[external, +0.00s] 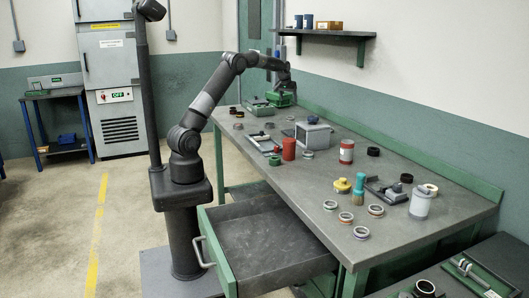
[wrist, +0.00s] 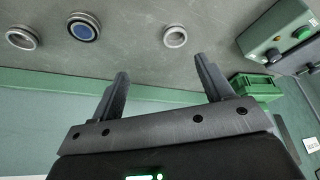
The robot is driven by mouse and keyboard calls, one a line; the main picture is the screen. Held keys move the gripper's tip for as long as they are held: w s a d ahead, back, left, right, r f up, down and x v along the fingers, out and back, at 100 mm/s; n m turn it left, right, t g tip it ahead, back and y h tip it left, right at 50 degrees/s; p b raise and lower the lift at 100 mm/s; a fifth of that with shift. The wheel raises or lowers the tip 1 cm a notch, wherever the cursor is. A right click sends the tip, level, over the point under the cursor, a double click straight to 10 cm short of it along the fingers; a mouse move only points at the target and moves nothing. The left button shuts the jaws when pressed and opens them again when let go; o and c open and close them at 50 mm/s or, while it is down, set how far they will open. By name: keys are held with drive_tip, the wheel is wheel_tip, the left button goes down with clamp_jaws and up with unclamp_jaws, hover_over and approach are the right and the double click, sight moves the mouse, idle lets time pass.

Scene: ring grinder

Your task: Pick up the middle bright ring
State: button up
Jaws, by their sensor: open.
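My gripper (wrist: 161,66) is open and empty, with its two dark fingers apart in the wrist view. In the external view my gripper (external: 285,82) is at the far end of the workbench. Three rings lie in a row beyond the fingertips in the wrist view. The left ring (wrist: 21,38) and the right ring (wrist: 175,36) are bright and metallic. The middle ring (wrist: 84,27) has a pale rim and a blue centre. The right ring is closest to the gap between the fingers. No ring touches my gripper. I cannot match these rings to the external view.
A grey-green control box (wrist: 275,38) and a green box (wrist: 256,88) are right of the fingers. The workbench (external: 325,180) holds a red canister (external: 289,149), a grey housing (external: 313,134) and several other rings. An open drawer (external: 220,257) sticks out in front.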

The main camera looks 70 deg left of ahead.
approach(290, 119)
drive_tip(key=shift+n, duration=0.3)
drive_tip(key=x, duration=0.3)
drive_tip(key=a+x, duration=0.1)
drive_tip(key=x, duration=0.2)
drive_tip(key=w+x, duration=0.1)
drive_tip(key=x, duration=0.2)
drive_tip(key=shift+a+r, duration=0.3)
drive_tip(key=shift+a, duration=0.05)
drive_tip(key=shift+c, duration=0.3)
drive_tip(key=c, duration=1.1)
